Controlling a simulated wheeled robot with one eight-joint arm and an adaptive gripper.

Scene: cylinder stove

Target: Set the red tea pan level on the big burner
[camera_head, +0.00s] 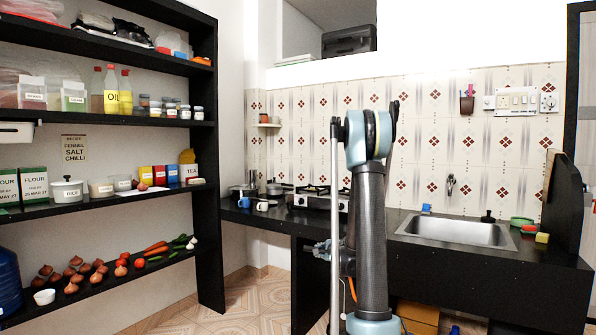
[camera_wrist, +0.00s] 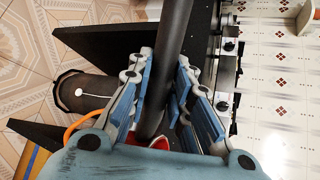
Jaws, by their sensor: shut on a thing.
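In the wrist view my gripper (camera_wrist: 166,62) is shut on the long dark handle of the red tea pan (camera_wrist: 162,144). The handle runs between the two blue-and-grey finger pads. Only a little of the pan's red shows near the palm; its body is mostly hidden, so I cannot tell its tilt. The steel stove (camera_head: 318,198) stands on the black counter in the head view, partly covered by my arm. Part of the stove also shows right of the fingers in the wrist view (camera_wrist: 227,75). The big burner cannot be made out clearly.
Blue and white cups (camera_head: 262,206) and metal pots stand on the counter left of the stove. A sink (camera_head: 455,231) is to the right. The tiled wall (camera_head: 420,130) rises behind. A loaded black shelf (camera_head: 110,120) fills the left side.

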